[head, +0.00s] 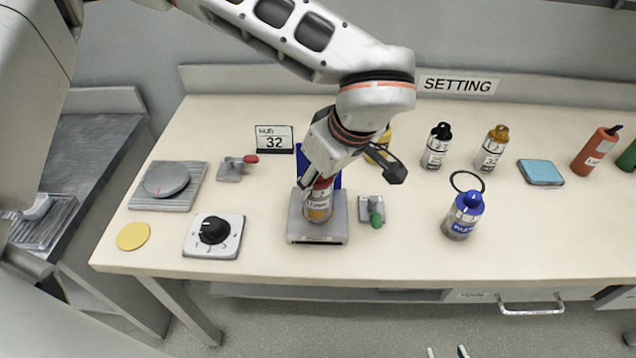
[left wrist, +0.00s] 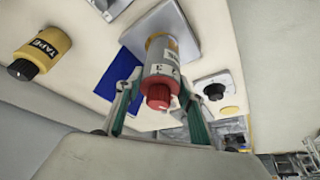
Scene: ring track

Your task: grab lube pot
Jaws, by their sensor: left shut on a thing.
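A bottle with a red cap and an orange band (head: 318,211) stands on a grey block (head: 329,239) at the middle of the bench; its small print is not clear enough to read as the lube pot. My left gripper (head: 319,186) comes down over it from above and is shut on it. In the left wrist view the red-capped bottle (left wrist: 163,72) sits between the two green-lined fingers of my left gripper (left wrist: 157,97). Its base seems to be on or just over the block; I cannot tell which.
A green-handled clamp (head: 373,212) is close right of the block, and a dial box (head: 213,236) is to its left. A blue-capped bottle (head: 464,215), black-capped bottle (head: 437,148) and orange-capped bottle (head: 491,152) stand to the right. The front right of the bench is clear.

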